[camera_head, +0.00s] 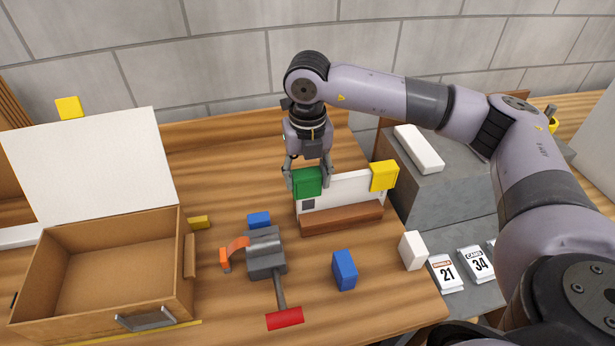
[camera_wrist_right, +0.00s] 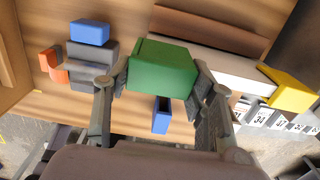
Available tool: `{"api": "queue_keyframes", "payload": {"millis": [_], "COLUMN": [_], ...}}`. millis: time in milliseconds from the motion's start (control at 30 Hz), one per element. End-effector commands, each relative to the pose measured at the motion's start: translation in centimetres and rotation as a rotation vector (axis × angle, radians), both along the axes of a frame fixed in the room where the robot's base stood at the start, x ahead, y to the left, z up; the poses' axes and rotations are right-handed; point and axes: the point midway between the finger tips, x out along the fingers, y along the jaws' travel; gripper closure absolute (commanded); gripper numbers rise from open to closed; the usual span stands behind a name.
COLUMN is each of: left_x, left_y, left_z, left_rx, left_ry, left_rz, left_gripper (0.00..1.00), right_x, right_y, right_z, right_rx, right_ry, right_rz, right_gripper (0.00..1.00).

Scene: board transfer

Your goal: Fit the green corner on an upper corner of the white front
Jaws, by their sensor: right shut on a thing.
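The white front (camera_head: 345,192) stands upright in a brown wooden base (camera_head: 342,218) on the table. A yellow corner (camera_head: 384,176) sits on its upper right corner. My right gripper (camera_head: 308,178) is shut on the green corner (camera_head: 307,183), which overlaps the upper left corner of the white front in the head view. In the right wrist view the green corner (camera_wrist_right: 162,67) is between both fingers, with the white front (camera_wrist_right: 232,68) beside it. Whether it is fully seated cannot be told. My left gripper is not in view.
An open wooden box (camera_head: 105,265) with a raised white lid stands at left. A grey block (camera_head: 440,175) is at right.

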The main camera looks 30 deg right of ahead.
Motion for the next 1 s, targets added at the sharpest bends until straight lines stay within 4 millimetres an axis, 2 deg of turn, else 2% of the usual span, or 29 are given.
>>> {"api": "queue_keyframes", "payload": {"millis": [33,100,133,200,567,600,933,1000], "left_x": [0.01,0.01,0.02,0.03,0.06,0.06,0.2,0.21], "left_y": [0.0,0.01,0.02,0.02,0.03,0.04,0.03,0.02], "left_z": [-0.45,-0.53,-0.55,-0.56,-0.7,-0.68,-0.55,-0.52], "left_rx": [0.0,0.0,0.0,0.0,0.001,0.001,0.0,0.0], "left_ry": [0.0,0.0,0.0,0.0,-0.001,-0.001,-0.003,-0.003], "left_rz": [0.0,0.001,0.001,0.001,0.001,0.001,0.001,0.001], "left_gripper": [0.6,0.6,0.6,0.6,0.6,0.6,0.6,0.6], "right_x": [-0.71,-0.73,-0.73,-0.74,-0.75,-0.76,-0.68,-0.64], "right_y": [0.19,0.24,0.26,0.32,0.48,0.48,0.36,0.31], "right_z": [-1.68,-1.81,-1.83,-1.85,-1.97,-1.94,-1.67,-1.58], "right_rx": [0.0,0.001,0.002,0.004,0.006,0.006,0.004,0.003], "right_ry": [0.031,0.033,0.032,0.032,0.032,0.032,0.029,0.027], "right_rz": [0.002,0.003,0.003,0.004,0.007,0.007,0.006,0.005], "right_gripper": [0.68,0.74,0.73,0.81,0.81,0.44,0.22,0.21]}}
